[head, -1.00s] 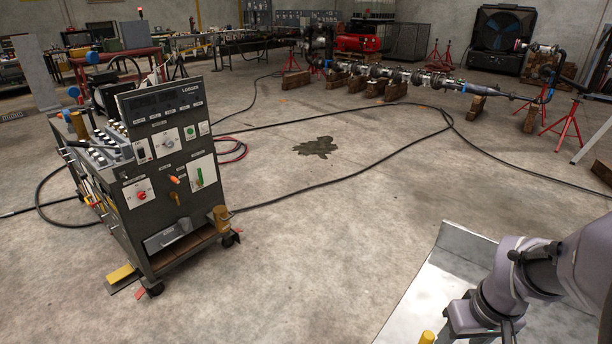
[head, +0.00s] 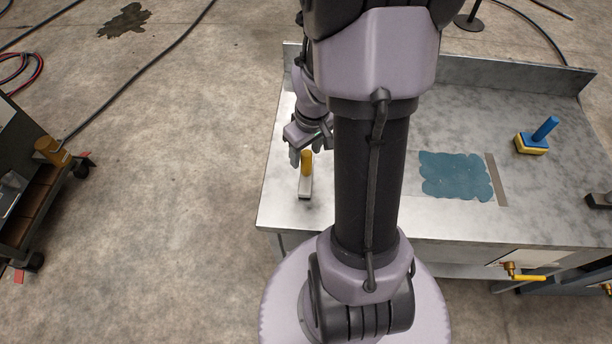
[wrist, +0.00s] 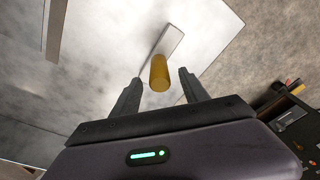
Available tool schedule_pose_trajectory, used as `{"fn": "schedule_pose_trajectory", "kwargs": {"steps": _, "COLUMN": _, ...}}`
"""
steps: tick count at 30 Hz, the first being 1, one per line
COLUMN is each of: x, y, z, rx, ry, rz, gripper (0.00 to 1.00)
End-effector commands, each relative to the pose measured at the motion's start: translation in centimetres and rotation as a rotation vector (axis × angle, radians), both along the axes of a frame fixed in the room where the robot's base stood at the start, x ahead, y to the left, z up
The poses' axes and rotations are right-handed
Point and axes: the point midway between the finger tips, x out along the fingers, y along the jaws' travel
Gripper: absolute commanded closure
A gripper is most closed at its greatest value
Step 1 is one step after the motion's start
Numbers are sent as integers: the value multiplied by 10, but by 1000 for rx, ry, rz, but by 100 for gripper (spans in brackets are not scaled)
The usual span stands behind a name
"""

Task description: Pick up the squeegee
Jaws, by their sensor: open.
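The squeegee has an upright yellow handle (head: 307,160) and a pale flat head (head: 305,187). It stands near the left front corner of the metal table. In the wrist view the yellow handle (wrist: 159,74) lies between and just beyond the fingertips, with the pale head (wrist: 171,42) behind it. My gripper (head: 302,157) is open and empty, close to the handle on its far side. In the wrist view the two fingers of my gripper (wrist: 160,88) are spread, with a gap on each side of the handle.
The metal table (head: 400,222) has a raised back edge. A blue wavy-edged patch (head: 455,177) lies on it beside a grey strip (head: 497,180). A blue-handled block with a yellow base (head: 533,142) stands at the right. A dark cart (head: 30,185) stands on the floor at far left.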

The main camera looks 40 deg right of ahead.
Motion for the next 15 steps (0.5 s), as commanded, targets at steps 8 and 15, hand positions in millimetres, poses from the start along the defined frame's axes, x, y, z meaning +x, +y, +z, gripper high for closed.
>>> {"fn": "schedule_pose_trajectory", "kwargs": {"steps": 8, "x": 1, "y": 1, "z": -46, "rx": 1, "ry": 1, "rz": -1, "gripper": 48}}
{"fn": "schedule_pose_trajectory", "kwargs": {"steps": 15, "x": 1, "y": 0, "z": -43, "rx": 1, "ry": 1, "rz": -1, "gripper": 67}}
